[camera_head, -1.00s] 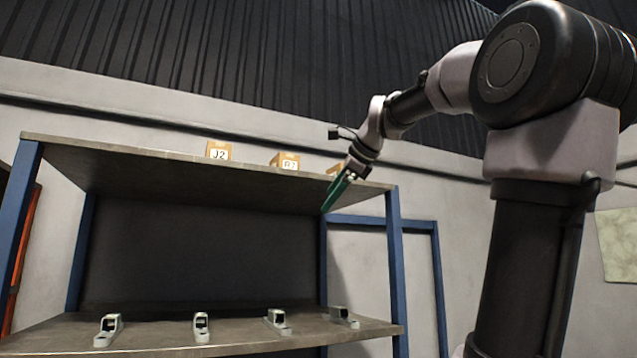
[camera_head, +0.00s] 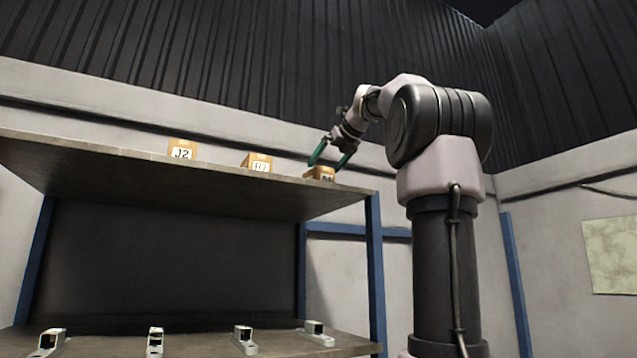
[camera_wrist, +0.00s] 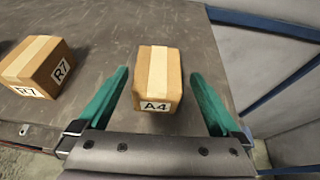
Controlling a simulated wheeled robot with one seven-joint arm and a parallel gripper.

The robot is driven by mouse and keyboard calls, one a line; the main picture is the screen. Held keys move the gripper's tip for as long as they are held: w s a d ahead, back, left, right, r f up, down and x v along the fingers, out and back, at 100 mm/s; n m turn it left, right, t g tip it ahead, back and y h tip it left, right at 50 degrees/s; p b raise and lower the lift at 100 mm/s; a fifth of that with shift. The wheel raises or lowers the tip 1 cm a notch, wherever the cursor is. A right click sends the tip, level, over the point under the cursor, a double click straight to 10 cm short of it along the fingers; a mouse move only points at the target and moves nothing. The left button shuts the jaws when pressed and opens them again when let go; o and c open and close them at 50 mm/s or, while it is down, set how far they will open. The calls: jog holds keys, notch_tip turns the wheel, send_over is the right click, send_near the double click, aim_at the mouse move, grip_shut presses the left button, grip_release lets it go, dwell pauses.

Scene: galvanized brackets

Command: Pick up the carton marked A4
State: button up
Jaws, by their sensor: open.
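The carton marked A4 (camera_wrist: 159,79) stands on the shelf top in the wrist view, brown with a pale tape strip and a white label facing me. In the head view it is the rightmost carton (camera_head: 320,173) on the top shelf, its label too small to read well. My gripper (camera_wrist: 160,100) is open, with one green finger to the left of the carton and one to its right. Gaps show on both sides, so the fingers are apart from it. In the head view my gripper (camera_head: 330,162) is at the carton, above the shelf's right end.
A carton marked R7 (camera_wrist: 40,68) stands left of the A4 carton; it also shows in the head view (camera_head: 257,163). A carton marked J2 (camera_head: 183,150) is farther left. The top shelf (camera_head: 120,165) ends near a blue post (camera_head: 375,260). Several metal brackets (camera_head: 243,338) stand on the lower shelf.

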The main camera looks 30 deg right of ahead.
jog(key=x, duration=0.5)
jog(key=shift+a+f, duration=0.1)
jog(key=shift+f, duration=0.1)
jog(key=c, duration=1.4)
jog(key=shift+r, duration=0.15)
jog(key=r, duration=0.9)
jog(key=shift+d, duration=0.2)
jog(key=shift+a+r, duration=0.15)
jog(key=shift+r, duration=0.2)
jog(key=shift+s, duration=0.1)
